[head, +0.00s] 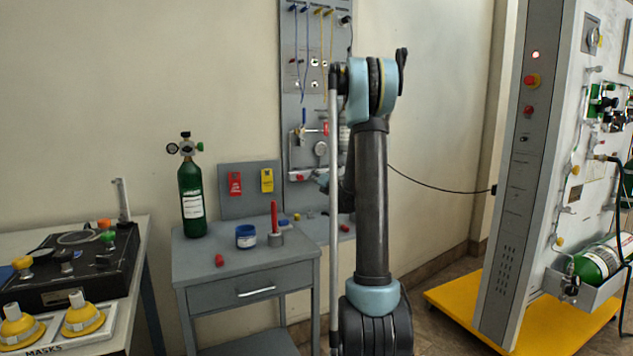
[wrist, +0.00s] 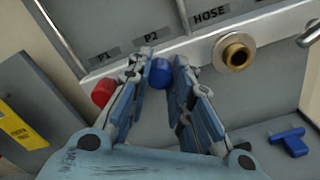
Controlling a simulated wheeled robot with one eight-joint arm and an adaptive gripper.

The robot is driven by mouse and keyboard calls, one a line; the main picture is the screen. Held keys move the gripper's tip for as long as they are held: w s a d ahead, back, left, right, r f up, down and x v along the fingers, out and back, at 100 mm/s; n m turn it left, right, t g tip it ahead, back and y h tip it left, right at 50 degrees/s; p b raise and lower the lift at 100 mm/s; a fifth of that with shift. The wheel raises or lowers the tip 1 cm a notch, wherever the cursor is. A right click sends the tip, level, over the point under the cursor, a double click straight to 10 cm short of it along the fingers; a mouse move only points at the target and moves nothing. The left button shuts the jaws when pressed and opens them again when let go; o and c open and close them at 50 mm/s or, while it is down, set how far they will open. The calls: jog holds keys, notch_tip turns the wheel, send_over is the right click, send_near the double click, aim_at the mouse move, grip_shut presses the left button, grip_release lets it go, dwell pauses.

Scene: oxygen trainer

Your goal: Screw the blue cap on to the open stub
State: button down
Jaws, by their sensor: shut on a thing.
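In the wrist view my gripper (wrist: 160,80) is shut on the blue cap (wrist: 160,71), which sits between the fingertips. The cap is in front of the grey panel, just below the label P2 (wrist: 147,39). Any stub behind the cap is hidden, and I cannot tell whether the cap touches one. A red cap (wrist: 103,92) is to the left, below the label P1. A round brass-coloured fitting (wrist: 236,52) with an open centre is to the right, below the label HOSE. In the head view my arm mostly hides the gripper and the cap.
In the head view a grey cart (head: 250,272) carries a green cylinder (head: 192,196), a blue jar (head: 246,237) and small parts. A large console (head: 515,180) stands at right.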

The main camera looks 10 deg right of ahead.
jog(key=shift+d+m, duration=0.2)
jog(key=shift+m, duration=0.3)
jog(key=shift+m, duration=1.7)
jog(key=c, duration=1.4)
grip_release()
jog(key=shift+w+d+f, duration=0.1)
jog(key=shift+o, duration=0.2)
